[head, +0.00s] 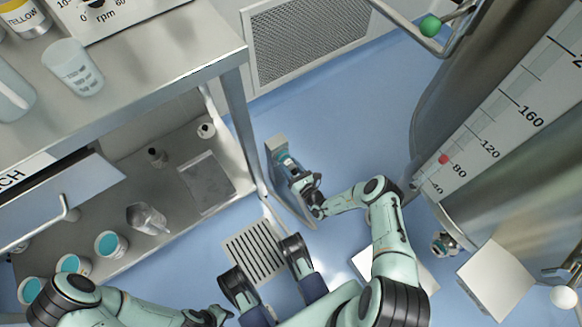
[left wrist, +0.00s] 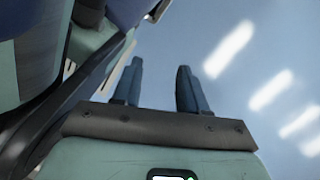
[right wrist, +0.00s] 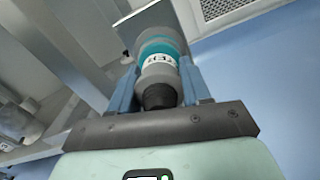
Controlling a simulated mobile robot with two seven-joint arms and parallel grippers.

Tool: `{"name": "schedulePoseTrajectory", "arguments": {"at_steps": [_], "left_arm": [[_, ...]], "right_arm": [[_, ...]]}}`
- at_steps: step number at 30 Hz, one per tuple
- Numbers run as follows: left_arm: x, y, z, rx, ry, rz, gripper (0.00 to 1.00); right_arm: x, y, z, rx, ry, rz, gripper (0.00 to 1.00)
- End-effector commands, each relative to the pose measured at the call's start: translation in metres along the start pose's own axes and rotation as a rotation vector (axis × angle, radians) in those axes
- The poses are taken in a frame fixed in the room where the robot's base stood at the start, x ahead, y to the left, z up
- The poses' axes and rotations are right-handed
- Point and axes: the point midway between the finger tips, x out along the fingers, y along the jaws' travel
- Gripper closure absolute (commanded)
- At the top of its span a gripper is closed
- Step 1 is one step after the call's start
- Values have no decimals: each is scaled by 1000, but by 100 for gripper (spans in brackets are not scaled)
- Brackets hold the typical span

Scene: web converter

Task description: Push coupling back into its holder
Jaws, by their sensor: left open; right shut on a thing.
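The coupling (right wrist: 160,62) is a grey cylinder with a teal band and a dark end. In the right wrist view it lies between the two blue fingers of my right gripper (right wrist: 160,88), which is shut on it. In the head view the coupling (head: 288,163) is small and partly covered by my right gripper (head: 296,176). Its far end is against or close to a grey metal holder plate (right wrist: 152,24); I cannot tell how deep it sits. The holder (head: 277,146) stands near the bench leg. My left gripper (left wrist: 156,85) is open and empty over the blue floor.
A steel bench (head: 150,75) with a lower shelf holding teal-topped cups (head: 110,244) is at the left. A large tank (head: 510,130) with a level scale stands at the right. A floor drain grate (head: 255,252) lies near my base.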

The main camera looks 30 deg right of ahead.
Motion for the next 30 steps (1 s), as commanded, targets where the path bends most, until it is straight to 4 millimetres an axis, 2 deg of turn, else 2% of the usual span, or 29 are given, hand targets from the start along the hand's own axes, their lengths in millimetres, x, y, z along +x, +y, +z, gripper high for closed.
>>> {"name": "schedulePoseTrajectory", "arguments": {"at_steps": [6, 7, 9, 10, 21, 26, 30], "left_arm": [[0, 0, 0, 0, 0, 0, 57], [0, 0, 0, 0, 0, 0, 57], [0, 0, 0, 0, 0, 0, 57], [0, 0, 0, 0, 0, 0, 57], [-2, 2, -2, 3, 10, 4, 57], [-13, 13, -14, 19, 59, 26, 57], [-27, 27, -28, 39, 121, 53, 57]], "right_arm": [[2, 0, 1, 0, -1, 0, 100], [2, 0, 1, 0, -1, 0, 49], [2, 0, 1, 0, -1, 0, 26], [2, 0, 1, 0, -1, 0, 23], [-5, -1, 0, 0, 1, -2, 23], [-31, -1, 2, 1, 1, -4, 23], [-64, 0, 2, 2, 3, -4, 23]]}}
